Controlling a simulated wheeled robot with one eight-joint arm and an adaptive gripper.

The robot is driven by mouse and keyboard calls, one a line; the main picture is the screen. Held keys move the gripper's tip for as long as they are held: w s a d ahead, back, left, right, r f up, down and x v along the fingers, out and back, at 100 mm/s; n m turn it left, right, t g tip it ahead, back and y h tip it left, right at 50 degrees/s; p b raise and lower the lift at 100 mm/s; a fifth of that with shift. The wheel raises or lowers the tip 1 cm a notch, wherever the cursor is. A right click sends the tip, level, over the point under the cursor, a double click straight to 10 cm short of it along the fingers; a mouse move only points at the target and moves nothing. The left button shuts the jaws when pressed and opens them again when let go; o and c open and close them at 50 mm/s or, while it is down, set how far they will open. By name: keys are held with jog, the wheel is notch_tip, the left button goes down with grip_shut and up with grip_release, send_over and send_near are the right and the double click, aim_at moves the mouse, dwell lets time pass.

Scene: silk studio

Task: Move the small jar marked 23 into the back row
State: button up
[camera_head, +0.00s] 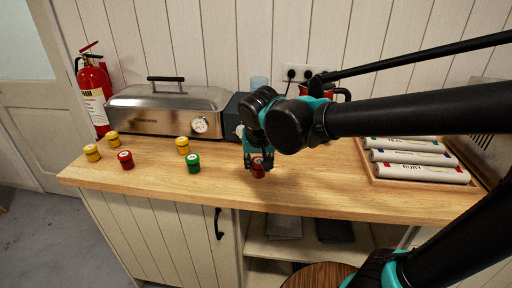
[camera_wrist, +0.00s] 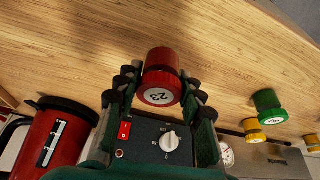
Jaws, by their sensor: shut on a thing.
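The small red jar marked 23 (camera_wrist: 160,84) is between the two fingers of my gripper (camera_wrist: 155,95) in the wrist view, its white numbered lid label facing the camera. In the head view the red jar (camera_head: 258,168) shows between the fingertips of my gripper (camera_head: 257,170), at the counter's middle. My gripper is shut on it. I cannot tell whether the jar touches the counter. Other small jars stand to the left: a green jar (camera_head: 193,164), a yellow jar (camera_head: 183,145), a red jar (camera_head: 125,160) and two yellow jars (camera_head: 92,153) (camera_head: 112,138). Their numbers are too small to read.
A steel lidded cooker (camera_head: 165,108) stands against the wall behind the jars. A dark box with a dial (camera_wrist: 150,140) and a red kettle (camera_wrist: 65,138) stand behind my gripper. A tray of labelled rolls (camera_head: 415,160) lies right. The front counter (camera_head: 320,190) is clear.

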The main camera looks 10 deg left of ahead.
jog(key=shift+s+a+f, duration=0.25)
jog(key=shift+s+f, duration=0.2)
jog(key=w+a, duration=0.1)
jog(key=w, duration=0.3)
jog(key=w+a, duration=0.1)
jog(key=w, duration=0.4)
jog(key=w+a, duration=0.1)
jog(key=w, duration=0.4)
jog(key=shift+w+a, duration=0.1)
jog(key=shift+a, duration=0.3)
jog(key=w, duration=0.2)
jog(key=w+f, duration=0.1)
jog(key=shift+a+n, duration=0.3)
jog(key=shift+a, duration=0.1)
jog(key=shift+f, duration=0.3)
jog(key=shift+f, duration=0.1)
jog(key=o, duration=0.9)
jog(key=v, duration=1.2)
jog(key=shift+d, duration=0.1)
